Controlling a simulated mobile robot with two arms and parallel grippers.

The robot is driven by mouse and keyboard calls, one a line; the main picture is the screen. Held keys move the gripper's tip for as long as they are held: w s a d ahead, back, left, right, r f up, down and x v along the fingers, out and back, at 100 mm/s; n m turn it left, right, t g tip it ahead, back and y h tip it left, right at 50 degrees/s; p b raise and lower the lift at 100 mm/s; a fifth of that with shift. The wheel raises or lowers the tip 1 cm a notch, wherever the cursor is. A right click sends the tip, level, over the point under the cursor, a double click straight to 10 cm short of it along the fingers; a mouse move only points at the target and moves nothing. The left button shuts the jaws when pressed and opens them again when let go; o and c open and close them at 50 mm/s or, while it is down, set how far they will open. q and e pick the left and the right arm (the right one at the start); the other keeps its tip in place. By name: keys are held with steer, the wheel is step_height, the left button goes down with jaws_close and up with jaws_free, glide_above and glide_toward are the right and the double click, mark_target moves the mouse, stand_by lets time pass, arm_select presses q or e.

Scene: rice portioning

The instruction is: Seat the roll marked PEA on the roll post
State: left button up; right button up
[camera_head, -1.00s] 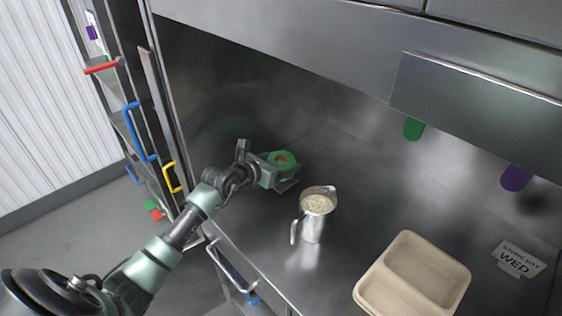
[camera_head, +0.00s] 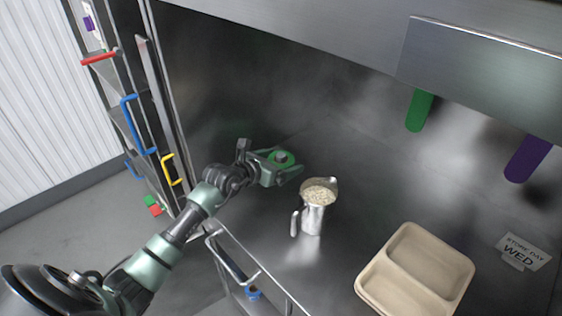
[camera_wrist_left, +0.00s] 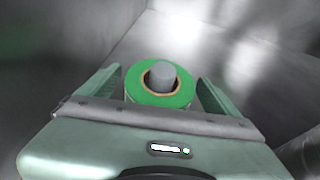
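A green roll (camera_head: 291,158) sits at the back left of the steel counter; it also shows in the left wrist view (camera_wrist_left: 158,98). No PEA mark is readable on it. A grey post (camera_wrist_left: 162,76) stands up through the roll's hole, its rounded top visible above the core. My left gripper (camera_head: 284,163) is around the roll, one finger on each side. In the left wrist view the fingers stand apart with narrow gaps beside the roll, so the gripper looks open. The post's base is hidden. My right gripper is not in view.
A metal jug (camera_head: 314,215) of grain stands right of the left gripper. A beige two-compartment tray (camera_head: 412,268) is at the front right. A STORE DAY WED sign (camera_head: 522,252) lies right of it. Green (camera_head: 419,110) and purple (camera_head: 527,158) tabs hang above the counter.

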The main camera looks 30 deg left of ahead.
arm_select(q)
steer(key=shift+s, duration=0.1)
steer(key=shift+s+a, duration=0.1)
steer(key=shift+s, duration=0.2)
steer(key=b+v, duration=0.1)
steer(key=v, duration=0.6)
steer(key=shift+r, duration=0.2)
